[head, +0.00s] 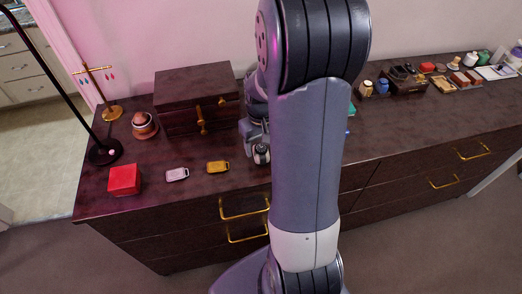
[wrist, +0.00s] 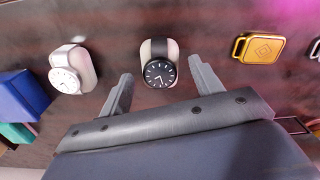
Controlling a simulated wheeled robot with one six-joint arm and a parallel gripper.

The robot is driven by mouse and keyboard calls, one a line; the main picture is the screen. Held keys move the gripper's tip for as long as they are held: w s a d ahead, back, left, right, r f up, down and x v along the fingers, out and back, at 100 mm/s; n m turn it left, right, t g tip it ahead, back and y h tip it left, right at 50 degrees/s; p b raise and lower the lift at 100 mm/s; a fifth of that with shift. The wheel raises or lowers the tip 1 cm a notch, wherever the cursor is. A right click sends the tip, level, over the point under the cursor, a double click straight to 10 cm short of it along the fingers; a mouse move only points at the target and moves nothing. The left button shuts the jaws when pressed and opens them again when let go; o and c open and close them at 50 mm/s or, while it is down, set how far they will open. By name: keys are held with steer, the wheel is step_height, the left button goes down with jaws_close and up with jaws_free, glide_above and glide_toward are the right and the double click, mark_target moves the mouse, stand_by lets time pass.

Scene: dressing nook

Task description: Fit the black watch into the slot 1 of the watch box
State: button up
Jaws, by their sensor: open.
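The black watch (wrist: 159,73), with a round black dial and black strap, sits on a pale cushion on the dark dresser top. In the wrist view it appears between the two fingers of my gripper (wrist: 160,78), which are apart with a gap on each side. Nothing is held. In the head view, my gripper (head: 255,138) is low over the dresser, beside a small watch (head: 261,154) near the front edge. An open dark box (head: 404,82) at the back right looks like the watch box; its slots are too small to tell apart.
A white watch (wrist: 66,80) on a cushion and a blue box (wrist: 20,97) lie left of the black watch. My arm hides the dresser's middle.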

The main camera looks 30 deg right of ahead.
steer(key=shift+c, duration=0.3)
steer(key=c, duration=1.1)
steer(key=shift+r, duration=0.1)
